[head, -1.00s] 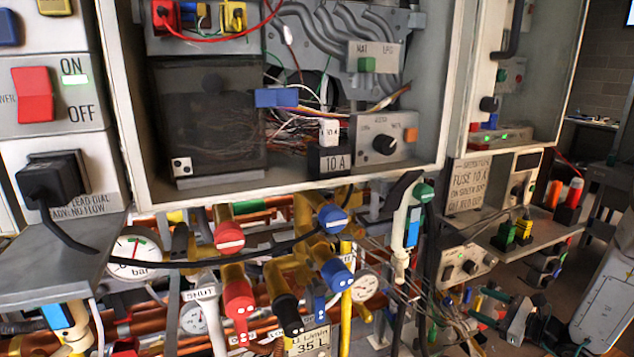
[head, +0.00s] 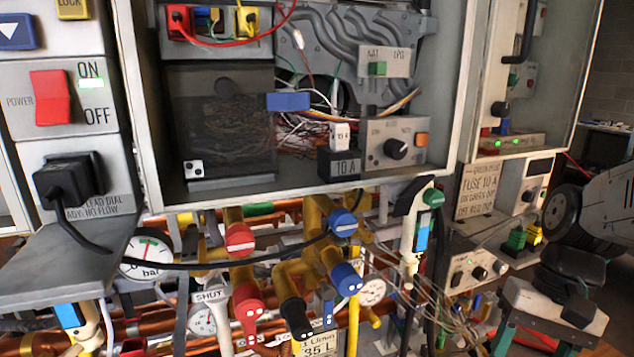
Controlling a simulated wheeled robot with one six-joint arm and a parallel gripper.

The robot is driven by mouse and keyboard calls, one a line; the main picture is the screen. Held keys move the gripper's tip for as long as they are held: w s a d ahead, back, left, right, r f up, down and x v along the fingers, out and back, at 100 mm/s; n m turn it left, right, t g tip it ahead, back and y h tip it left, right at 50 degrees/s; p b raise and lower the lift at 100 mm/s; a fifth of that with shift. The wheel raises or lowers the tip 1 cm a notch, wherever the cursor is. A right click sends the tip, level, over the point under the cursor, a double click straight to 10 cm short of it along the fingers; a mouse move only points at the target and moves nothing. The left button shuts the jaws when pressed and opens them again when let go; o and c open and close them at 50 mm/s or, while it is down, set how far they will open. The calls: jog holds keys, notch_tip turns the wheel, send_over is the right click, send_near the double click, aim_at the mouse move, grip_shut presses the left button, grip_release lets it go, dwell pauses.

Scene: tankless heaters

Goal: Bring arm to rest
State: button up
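My arm (head: 590,215) comes in from the right edge in the head view, with white links and dark joints. My gripper (head: 545,344) is at the bottom right, below a black wrist and a white body. Its two green fingers stand wide apart, and their tips run off the bottom edge. The gripper is to the right of the heater pipes and in front of the lower right shelf.
An open heater cabinet (head: 300,192) fills the middle, with valves and pipes (head: 300,280) below it. A black cable (head: 200,266) crosses the pipes. A power panel (head: 60,100) with a red switch is at left. A second cabinet (head: 520,150) stands behind at right.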

jog(key=s+a+r+n+t+h, duration=0.1)
jog(key=s+r+n+t+h, duration=0.2)
jog(key=s+r+n+t, duration=0.1)
jog(key=shift+s+a+r, duration=0.4)
jog(key=shift+s+r, duration=0.25)
jog(key=shift+r, duration=0.5)
dwell(6.5)
